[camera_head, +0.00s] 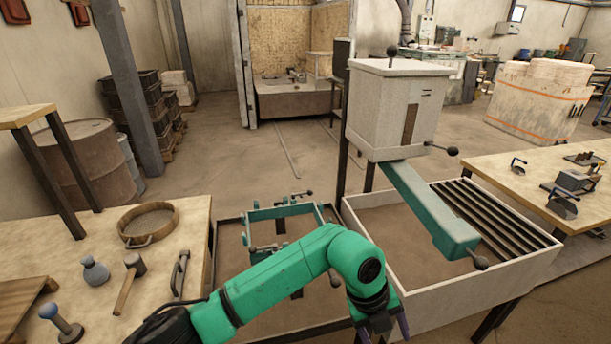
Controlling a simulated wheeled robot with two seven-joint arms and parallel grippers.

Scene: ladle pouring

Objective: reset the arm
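My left arm, green with dark joints, comes in from the lower left and reaches across the bottom middle. Its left gripper (384,330) points down at the bottom edge of the picture, in front of the near wall of the white-walled sand bin (440,312). The fingertips are small and partly cut off, so I cannot tell whether they are open or shut. No held object shows. My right gripper is not in view. I see no ladle.
A teal frame (285,211) stands in the tray behind my arm. A white box machine (394,108) with a teal beam (432,208) overhangs the bin. Another table (500,165) stands right.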

